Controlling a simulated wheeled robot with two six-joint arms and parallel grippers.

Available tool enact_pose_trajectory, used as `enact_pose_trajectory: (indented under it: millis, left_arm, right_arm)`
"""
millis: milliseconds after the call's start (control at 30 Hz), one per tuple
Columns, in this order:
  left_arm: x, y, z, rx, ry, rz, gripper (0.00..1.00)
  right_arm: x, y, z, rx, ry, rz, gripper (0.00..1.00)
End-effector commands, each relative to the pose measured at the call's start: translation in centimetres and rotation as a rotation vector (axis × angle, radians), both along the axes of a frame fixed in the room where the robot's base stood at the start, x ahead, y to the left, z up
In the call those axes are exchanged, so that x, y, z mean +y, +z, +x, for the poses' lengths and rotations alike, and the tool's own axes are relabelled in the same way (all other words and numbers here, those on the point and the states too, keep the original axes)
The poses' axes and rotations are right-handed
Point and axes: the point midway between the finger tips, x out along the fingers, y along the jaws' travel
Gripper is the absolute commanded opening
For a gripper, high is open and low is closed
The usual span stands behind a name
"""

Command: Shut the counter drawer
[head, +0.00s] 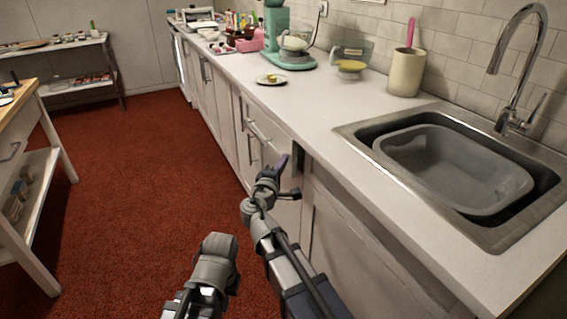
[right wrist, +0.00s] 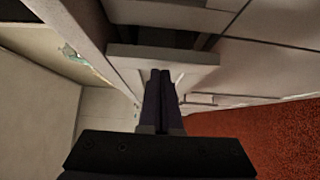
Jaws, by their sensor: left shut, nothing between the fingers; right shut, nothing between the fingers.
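The counter drawer (head: 270,133) is in the cabinet row under the white counter, left of the sink, with a bar handle on its front. A dark gap shows beside its right end, so it seems to stand slightly out. In the right wrist view a pale panel (right wrist: 125,54), apparently the drawer front, has a dark gap behind it. My right gripper (head: 281,164) is shut and empty near the drawer's right end. Its fingertips (right wrist: 160,72) overlap the panel; I cannot tell whether they touch. My left arm shows at the bottom, but its fingers are not visible.
The white counter (head: 315,125) runs along the right, with a sink (head: 450,165), a plate (head: 271,80) and a utensil crock (head: 406,72). A wooden-topped table (head: 27,88) stands at the left. Red carpet (head: 140,170) between them is clear.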

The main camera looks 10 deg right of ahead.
Motion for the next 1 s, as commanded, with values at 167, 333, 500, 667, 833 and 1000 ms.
enact_pose_trajectory:
  millis: [167, 333, 500, 667, 833, 1000]
  left_arm:
    - [0.0, 0.0, 0.0, 0.000, 0.000, 0.000, 0.00]
    - [0.0, 0.0, 0.0, 0.000, 0.000, 0.000, 0.00]
    - [0.0, 0.0, 0.0, 0.000, 0.000, 0.000, 0.00]
    - [0.0, 0.0, 0.0, 0.000, 0.000, 0.000, 0.00]
    - [0.0, 0.0, 0.0, 0.000, 0.000, 0.000, 0.00]
    - [0.0, 0.0, 0.0, 0.000, 0.000, 0.000, 0.00]
  right_arm:
    - [-1.5, 0.0, 0.4, 0.000, -0.005, 0.000, 0.00]
    - [-4.2, 0.0, 1.1, 0.000, -0.005, 0.000, 0.00]
    - [-5.0, 0.0, 1.3, 0.000, -0.003, 0.000, 0.00]
    - [-5.1, 0.0, 1.3, 0.000, -0.006, -0.001, 0.00]
    - [-5.2, 0.1, 1.3, 0.000, -0.010, -0.002, 0.00]
    - [-5.0, 0.1, 1.2, -0.001, -0.010, -0.003, 0.00]
